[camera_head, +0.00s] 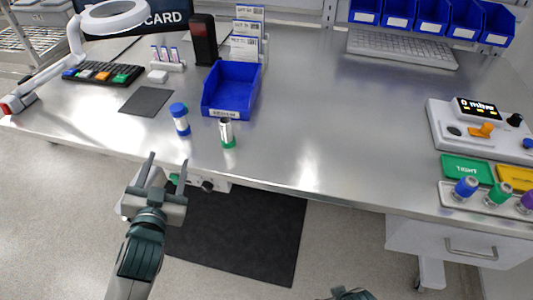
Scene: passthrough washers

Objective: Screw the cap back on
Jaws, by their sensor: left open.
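I cannot tell whether either top is a separate cap. My left gripper (168,160) is open and empty at the bench's front edge, nearer to me than both cylinders and apart from them. Only a small dark part of my right arm shows at the bottom edge.
A blue bin (231,88) stands just behind the cylinders, and a dark pad (146,101) lies to the left. At right are a gauge box (480,130), a green tray (467,169) and a rack with coloured knobs (485,198). The middle of the bench (345,120) is clear.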

